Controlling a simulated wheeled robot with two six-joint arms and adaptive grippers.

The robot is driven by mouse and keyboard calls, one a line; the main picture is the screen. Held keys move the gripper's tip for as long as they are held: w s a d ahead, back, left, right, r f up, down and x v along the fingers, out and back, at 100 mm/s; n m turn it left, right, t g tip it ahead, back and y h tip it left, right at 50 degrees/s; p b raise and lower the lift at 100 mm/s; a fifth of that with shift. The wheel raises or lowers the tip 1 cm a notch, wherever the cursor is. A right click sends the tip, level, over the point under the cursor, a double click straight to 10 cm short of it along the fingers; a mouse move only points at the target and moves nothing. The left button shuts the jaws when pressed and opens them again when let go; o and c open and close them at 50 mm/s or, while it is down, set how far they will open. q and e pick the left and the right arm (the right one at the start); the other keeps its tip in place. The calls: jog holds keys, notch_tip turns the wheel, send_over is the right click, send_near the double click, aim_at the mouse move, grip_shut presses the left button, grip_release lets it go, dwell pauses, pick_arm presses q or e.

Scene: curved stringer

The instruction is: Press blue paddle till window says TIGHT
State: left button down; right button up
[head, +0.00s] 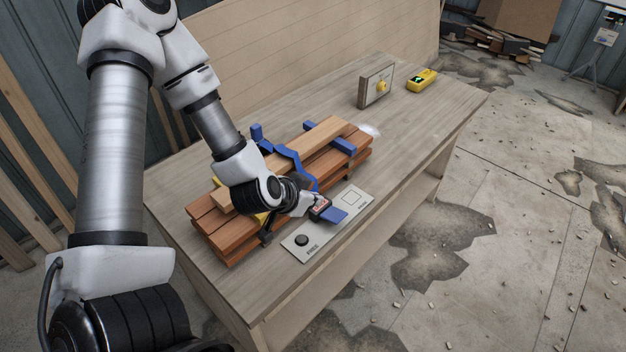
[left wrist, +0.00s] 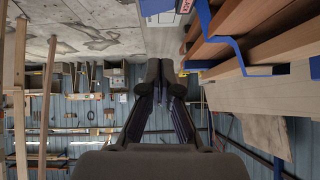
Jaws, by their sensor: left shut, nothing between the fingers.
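A blue paddle (head: 333,215) sticks out toward the front of the workbench, above a pale panel. Beside it is a small dark window with a red label (head: 320,206); its wording is too small to read. Blue clamp bars (head: 290,158) cross a stack of reddish planks (head: 222,232); blue bars also show in the left wrist view (left wrist: 228,42). My left gripper (head: 308,202) is shut and empty, pointing down close to the window and paddle. I cannot tell whether it touches the paddle. Its closed fingers show in the left wrist view (left wrist: 162,80). My right gripper is out of view.
A box with a yellow knob (head: 376,86) and a yellow device (head: 421,80) stand at the bench's far end. The bench top (head: 420,120) between is clear.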

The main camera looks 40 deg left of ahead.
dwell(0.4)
pick_arm(q)
jog(key=a+h, duration=0.1)
jog(key=a+n+h+p, duration=0.1)
jog(key=a+h, duration=0.1)
jog(key=shift+w+n, duration=0.3)
dwell(0.3)
jog(key=b, duration=1.5)
send_over(340, 213)
jog(key=s+a, duration=0.2)
jog(key=s, duration=0.1)
jog(key=f, duration=0.8)
jog(key=shift+w, duration=0.25)
jog(key=shift+d+f+b, duration=0.3)
jog(key=shift+f, duration=0.25)
jog(key=shift+d+f+b, duration=0.25)
jog(key=shift+f, duration=0.6)
